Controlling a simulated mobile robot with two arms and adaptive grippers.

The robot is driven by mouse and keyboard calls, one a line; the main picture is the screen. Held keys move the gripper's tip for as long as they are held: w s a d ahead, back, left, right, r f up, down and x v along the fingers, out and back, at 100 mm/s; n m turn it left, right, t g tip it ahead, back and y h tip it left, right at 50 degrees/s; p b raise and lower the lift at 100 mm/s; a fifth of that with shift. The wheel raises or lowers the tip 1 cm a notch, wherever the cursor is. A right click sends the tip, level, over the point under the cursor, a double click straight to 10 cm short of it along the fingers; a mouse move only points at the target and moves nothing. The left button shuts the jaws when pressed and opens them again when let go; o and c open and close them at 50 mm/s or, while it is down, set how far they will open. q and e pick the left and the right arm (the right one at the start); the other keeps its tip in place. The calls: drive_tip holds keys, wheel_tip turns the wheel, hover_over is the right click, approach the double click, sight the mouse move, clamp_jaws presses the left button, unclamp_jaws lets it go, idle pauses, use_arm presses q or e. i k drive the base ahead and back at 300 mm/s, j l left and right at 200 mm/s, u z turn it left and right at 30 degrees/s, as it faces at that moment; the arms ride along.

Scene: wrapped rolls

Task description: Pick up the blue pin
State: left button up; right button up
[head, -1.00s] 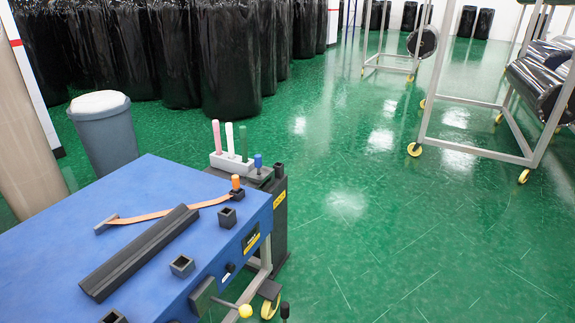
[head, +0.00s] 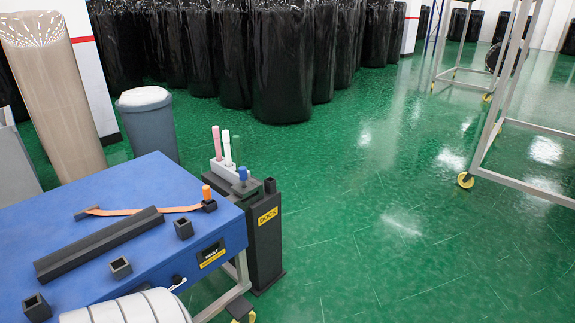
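The blue pin (head: 242,173) stands upright in a dark socket on top of the black stand with a yellow label (head: 266,235), at the right corner of the blue table. Beside it, a white block (head: 222,171) holds a pink pin (head: 216,142), a white pin (head: 227,146) and a green pin (head: 236,150). An orange pin (head: 206,192) stands in a small black socket on the table's right side. Neither of my grippers is in view.
The blue table (head: 60,220) carries a long black bar (head: 100,243), an orange strap and several black sockets. A grey bin (head: 148,125) and a brown roll (head: 55,100) stand behind it. Black wrapped rolls line the back. Green floor right of the stand is clear, up to a wheeled rack.

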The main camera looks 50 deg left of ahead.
sight(243, 174)
drive_tip(key=i+u, duration=0.4)
drive_tip(key=i, duration=0.15)
drive_tip(key=i+l+u, duration=0.4)
drive_tip(key=i, duration=0.15)
drive_tip(key=i+j, duration=0.05)
drive_tip(key=j, duration=0.05)
